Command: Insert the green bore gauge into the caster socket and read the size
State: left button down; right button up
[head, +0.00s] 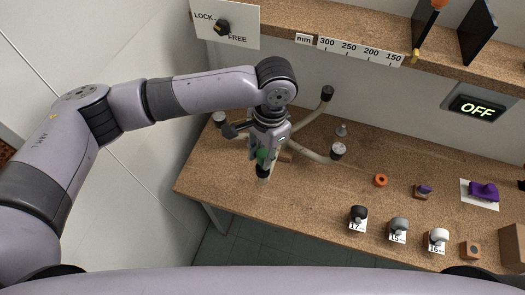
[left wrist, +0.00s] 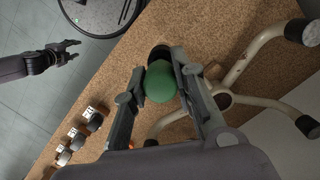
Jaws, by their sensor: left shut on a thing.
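My left gripper (head: 262,163) is shut on the green bore gauge (head: 261,155), with a black part below the green one. In the left wrist view the gauge's round green part (left wrist: 160,82) sits between the two fingers. The beige chair base (head: 308,118) lies on the bench under and behind the gripper, its legs spread, with dark and pale leg ends. The gauge's lower end is close to a pale leg end; I cannot tell whether it is in a socket. My right gripper (left wrist: 72,49) shows empty and open in the left wrist view.
Casters marked 17 (head: 358,214), 15 (head: 399,226) and 16 (head: 438,237) stand along the bench's front. An orange ring (head: 380,180) and a purple part (head: 483,191) lie behind them. The display (head: 475,107) reads OFF. A LOCK/FREE switch (head: 222,27) and mm scale (head: 348,50) are at the shelf.

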pick_arm(q)
jog(key=shift+f, duration=1.05)
jog(key=c, duration=1.2)
grip_release()
jog(key=shift+c, duration=0.2)
